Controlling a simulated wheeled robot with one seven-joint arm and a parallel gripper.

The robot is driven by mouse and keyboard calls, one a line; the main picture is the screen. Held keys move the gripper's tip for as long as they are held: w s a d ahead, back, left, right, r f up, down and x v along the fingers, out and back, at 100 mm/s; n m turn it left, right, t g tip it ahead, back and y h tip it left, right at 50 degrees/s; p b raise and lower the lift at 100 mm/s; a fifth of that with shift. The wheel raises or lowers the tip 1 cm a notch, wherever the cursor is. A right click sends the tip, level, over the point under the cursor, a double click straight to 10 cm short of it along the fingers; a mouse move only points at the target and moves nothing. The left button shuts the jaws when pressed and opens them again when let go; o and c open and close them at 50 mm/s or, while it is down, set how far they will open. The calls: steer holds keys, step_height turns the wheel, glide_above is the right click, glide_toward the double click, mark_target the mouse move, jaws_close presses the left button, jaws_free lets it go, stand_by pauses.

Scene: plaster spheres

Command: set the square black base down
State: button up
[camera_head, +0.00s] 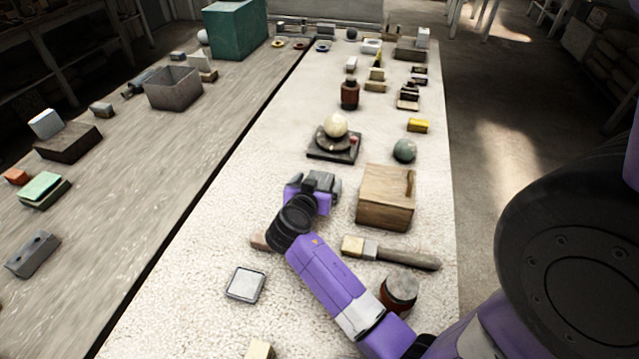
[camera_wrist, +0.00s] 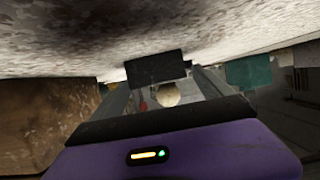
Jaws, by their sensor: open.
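The square black base (camera_head: 318,155) lies flat on the pale table, just beyond my gripper in the head view. A dark round dish, a cream sphere (camera_head: 335,125) and a small red thing are on it. My gripper (camera_head: 323,178) is low over the table on the near side of the base, with its jaws open. In the wrist view, which is upside down, the base (camera_wrist: 156,68) shows as a dark slab between the two fingers, with the sphere (camera_wrist: 168,97) below it in the picture. I cannot tell whether the fingers touch the base.
A wooden box (camera_head: 385,205) stands close right of my gripper. A green-grey sphere (camera_head: 404,150) is right of the base, and a brown bottle (camera_head: 350,95) is behind it. A brush (camera_head: 390,252) lies nearer. The table left of the base is clear up to the dark gap.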

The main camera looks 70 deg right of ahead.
jaws_close()
steer(key=shift+r, duration=0.1)
